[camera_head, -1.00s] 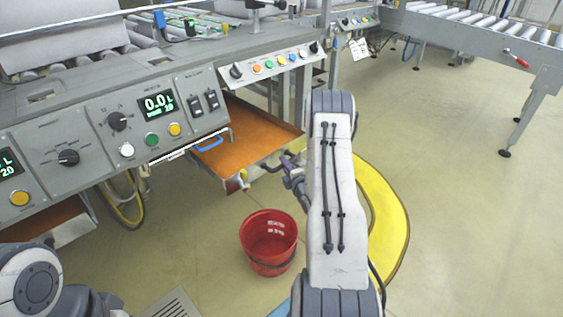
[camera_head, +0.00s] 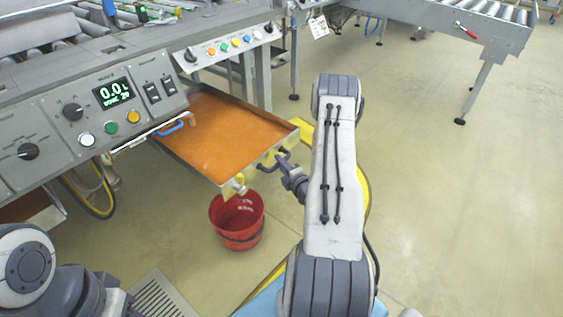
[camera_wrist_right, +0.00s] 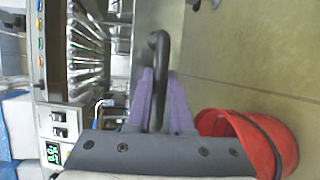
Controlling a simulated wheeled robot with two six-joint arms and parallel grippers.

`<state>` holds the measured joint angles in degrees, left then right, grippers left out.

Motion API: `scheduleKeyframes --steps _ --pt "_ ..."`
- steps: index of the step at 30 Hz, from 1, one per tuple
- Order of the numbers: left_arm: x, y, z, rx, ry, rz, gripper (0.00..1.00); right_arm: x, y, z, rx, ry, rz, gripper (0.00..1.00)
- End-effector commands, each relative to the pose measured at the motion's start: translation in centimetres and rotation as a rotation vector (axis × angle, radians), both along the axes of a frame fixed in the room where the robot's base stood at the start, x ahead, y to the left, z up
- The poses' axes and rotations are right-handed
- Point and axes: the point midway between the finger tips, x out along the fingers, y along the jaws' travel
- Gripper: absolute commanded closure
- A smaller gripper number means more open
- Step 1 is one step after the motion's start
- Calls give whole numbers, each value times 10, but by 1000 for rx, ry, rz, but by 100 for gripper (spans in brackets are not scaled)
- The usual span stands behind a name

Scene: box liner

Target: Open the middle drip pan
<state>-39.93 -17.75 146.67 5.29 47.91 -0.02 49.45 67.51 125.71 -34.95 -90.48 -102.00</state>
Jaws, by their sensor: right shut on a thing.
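The middle drip pan (camera_head: 225,135) is a shallow metal tray with an orange inside, pulled well out from under the machine's control panel in the head view. A dark handle (camera_head: 273,160) is on its front face, beside a small brass valve (camera_head: 237,184). My right gripper (camera_head: 283,164) is at the handle. In the right wrist view, the purple fingers of my right gripper (camera_wrist_right: 157,95) are closed around the black handle (camera_wrist_right: 160,52). My left arm shows at the lower left of the head view; its gripper is out of frame.
A red bucket (camera_head: 237,222) stands on the floor below the pan's front. Another orange pan (camera_head: 28,207) is at the left under the machine. A floor grate (camera_head: 160,298) lies in front. The floor at the right is open up to the roller conveyor (camera_head: 480,28).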

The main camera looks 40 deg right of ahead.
Motion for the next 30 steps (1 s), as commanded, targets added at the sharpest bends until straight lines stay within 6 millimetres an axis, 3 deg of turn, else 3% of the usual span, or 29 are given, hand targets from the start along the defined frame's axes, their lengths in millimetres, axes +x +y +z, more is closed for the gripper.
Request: scheduleKeyframes --steps 3,4,6,17,20,30 --pt "0 0 0 0 0 0 50 0 0 0 -1 -1 -1 100" --pt "0 0 0 0 0 0 50 0 0 0 -1 -1 -1 73" --pt "0 0 0 0 0 0 50 0 0 0 -1 -1 -1 50" --pt "0 0 2 0 0 0 50 -3 0 1 1 2 -1 50" --pt "0 0 9 0 0 0 50 -14 2 4 3 4 -3 50" --pt "0 0 38 0 0 0 50 -77 18 17 5 2 -7 50"
